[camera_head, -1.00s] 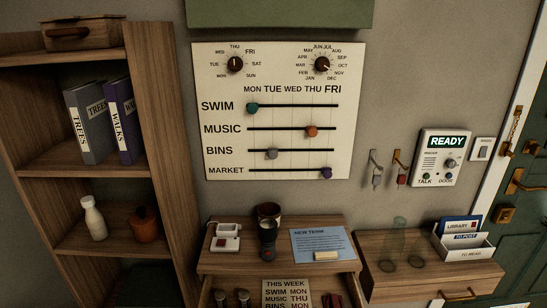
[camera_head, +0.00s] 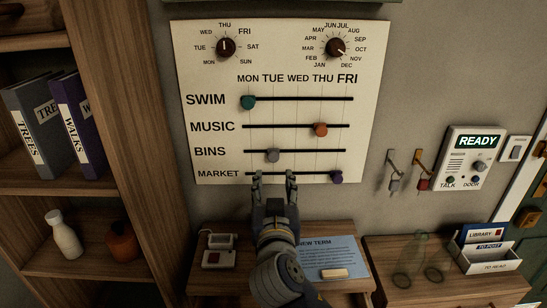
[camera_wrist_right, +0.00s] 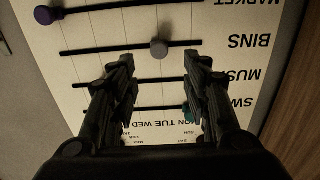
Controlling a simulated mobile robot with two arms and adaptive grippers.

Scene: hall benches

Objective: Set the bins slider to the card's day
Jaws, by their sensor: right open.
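The grey bins slider (camera_head: 273,155) sits on its black track on the white wall board (camera_head: 215,65), under TUE. It shows upside down in the wrist view (camera_wrist_right: 159,48). My right gripper (camera_head: 274,178) is open and empty, its fingertips just below the knob in the head view. In the wrist view the fingers (camera_wrist_right: 162,68) stand either side of the line to the knob, apart from it. The this-week card is hidden or out of view now. My left gripper is not in view.
The teal swim slider (camera_head: 248,103) is under MON, the orange music slider (camera_head: 320,129) under THU and the purple market slider (camera_head: 337,177) under FRI. Two dials top the board. Hooks with keys (camera_head: 393,184) hang to its right; a shelf (camera_head: 130,130) stands left.

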